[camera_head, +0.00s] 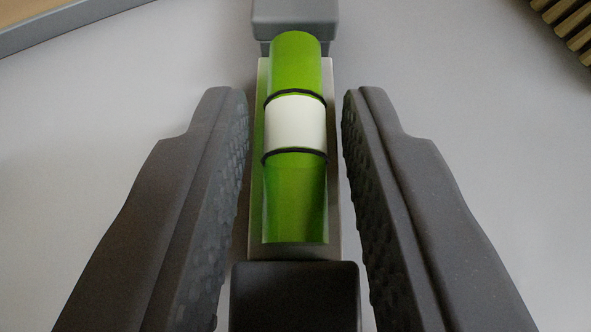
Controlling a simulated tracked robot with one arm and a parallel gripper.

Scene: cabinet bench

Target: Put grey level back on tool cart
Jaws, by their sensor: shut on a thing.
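The grey level (295,20) lies lengthwise up the middle of the camera view. Its green vial (296,195) has a white band and two black rings. A dark block sits at its near end. My gripper (297,95) is shut on the level, with one dark ridged finger on each side of the vial section. The far end of the level runs out of the top of the view. I cannot tell how high the level is above the surface below. No tool cart can be made out.
A plain pale grey surface (480,130) fills most of the view and looks clear on both sides. A grey-edged brown panel or rim (60,32) crosses the top left corner. Wooden slats (570,25) show at the top right corner.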

